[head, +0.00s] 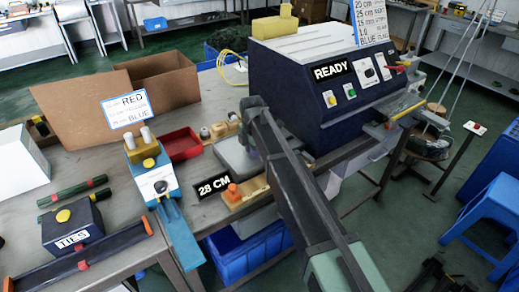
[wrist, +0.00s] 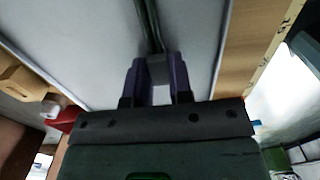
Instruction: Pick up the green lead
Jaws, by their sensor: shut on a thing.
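In the wrist view, my gripper (wrist: 159,64) has its two purple fingers close together over a pale grey surface. A dark green lead (wrist: 149,25) runs from between the fingertips to the top edge of the picture. My gripper is shut on this lead. The fingers hide the gripped part, and the lead's far end is out of the picture. In the head view, my gripper (head: 248,146) is low over the grey tray (head: 236,164), beside the dark blue READY machine (head: 325,100). My arm covers much of this spot, and I cannot make out the lead there.
A wooden block with an orange knob (head: 236,192) stands by the 28 CM sign (head: 213,185). A blue press (head: 155,185), a red bin (head: 182,144) and an open cardboard box (head: 120,100) stand to the left. A blue crate (head: 250,252) is below the bench edge.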

